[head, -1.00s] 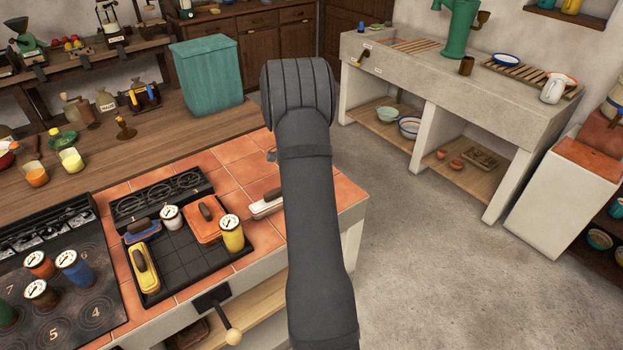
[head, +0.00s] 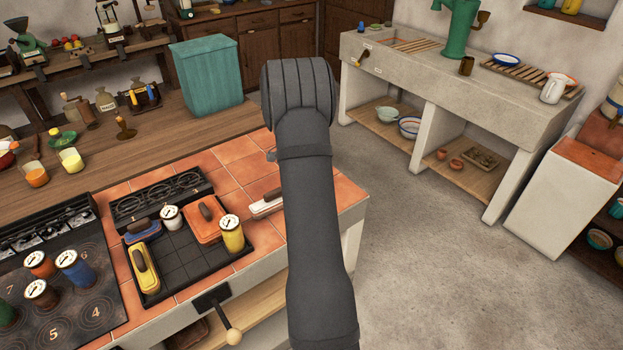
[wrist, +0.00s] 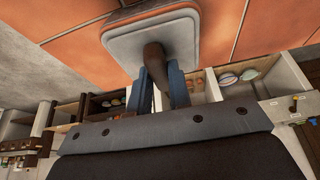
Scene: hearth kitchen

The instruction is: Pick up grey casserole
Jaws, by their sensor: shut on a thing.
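The grey casserole (wrist: 150,42) is a flat, rounded-square piece with a brown knob-like handle (wrist: 154,58). It fills the top middle of the wrist view. My gripper (wrist: 161,88) has its two blue fingers closed on that handle, one on each side. In the head view the casserole (head: 262,206) lies on the orange tiled counter (head: 238,172), its right part hidden behind my arm. My gripper is hidden by the arm in the head view. I see no clear gap between casserole and tiles.
A black hob tray (head: 185,262) left of the casserole holds a yellow canister (head: 232,236), an orange casserole (head: 203,228) and other lidded pieces. A larger stove plate (head: 85,318) with canisters lies further left. Open floor (head: 430,270) is to the right.

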